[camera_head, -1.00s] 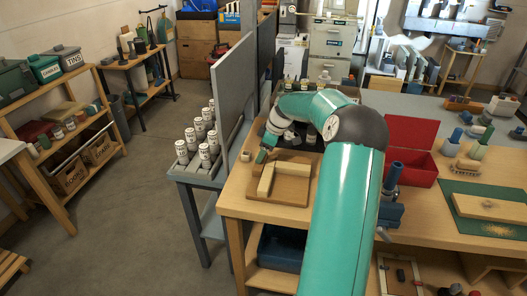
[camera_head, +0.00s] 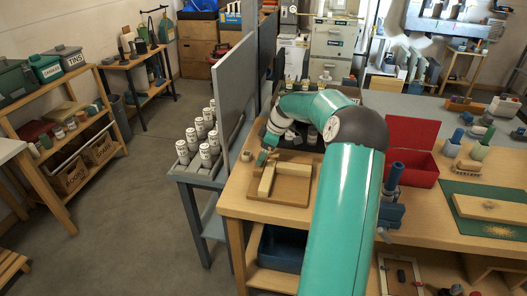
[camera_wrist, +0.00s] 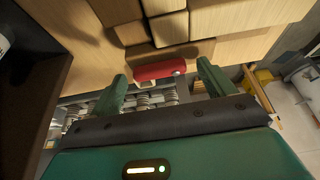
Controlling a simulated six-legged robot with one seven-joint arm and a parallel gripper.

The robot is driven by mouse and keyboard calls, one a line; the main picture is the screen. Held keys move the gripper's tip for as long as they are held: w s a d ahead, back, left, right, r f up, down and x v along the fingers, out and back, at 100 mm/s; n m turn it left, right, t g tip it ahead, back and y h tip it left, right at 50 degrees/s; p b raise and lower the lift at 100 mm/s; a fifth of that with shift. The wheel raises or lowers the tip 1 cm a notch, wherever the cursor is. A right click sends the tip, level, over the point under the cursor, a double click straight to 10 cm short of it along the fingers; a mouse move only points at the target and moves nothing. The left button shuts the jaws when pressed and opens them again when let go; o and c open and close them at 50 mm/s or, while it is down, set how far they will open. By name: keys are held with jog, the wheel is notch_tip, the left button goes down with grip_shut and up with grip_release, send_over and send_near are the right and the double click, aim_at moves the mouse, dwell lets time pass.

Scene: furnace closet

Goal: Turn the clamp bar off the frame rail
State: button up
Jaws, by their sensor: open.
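My gripper (camera_head: 263,156) is at the left end of the workbench, beside a wooden board (camera_head: 293,195) that carries pale rails (camera_head: 267,180). In the wrist view its two green fingers are apart. A short red bar (camera_wrist: 158,71) with a grey round end lies between and just beyond the fingertips; it appears to be the clamp bar. It sits against the edge of pale wooden pieces (camera_wrist: 168,29), which look like the frame rail. I cannot tell whether a finger touches the bar. In the head view the bar is not clearly visible.
A grey upright panel (camera_head: 233,95) stands close to the left of the gripper. A red open box (camera_head: 411,150) and a blue tool holder (camera_head: 391,211) are to the right of my arm. A dark surface (camera_wrist: 30,75) fills the left of the wrist view.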

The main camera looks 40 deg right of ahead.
jog(key=v, duration=1.3)
jog(key=shift+s+r, duration=0.15)
jog(key=shift+r, duration=0.2)
jog(key=s+a+r+m+h, duration=0.1)
jog(key=s+a+r+h, duration=0.15)
jog(key=a, duration=0.95)
jog(key=s+a+r+m+h, duration=0.1)
jog(key=a+r, duration=0.3)
jog(key=a, duration=0.8)
jog(key=s+a+f+m+t, duration=0.2)
jog(key=s+a+m, duration=0.3)
jog(key=s+a, duration=1.1)
jog(key=s+f, duration=0.1)
jog(key=s, duration=0.3)
jog(key=shift+a+m+y, duration=0.2)
jog(key=shift+m+y, duration=0.1)
jog(key=shift+y, duration=0.05)
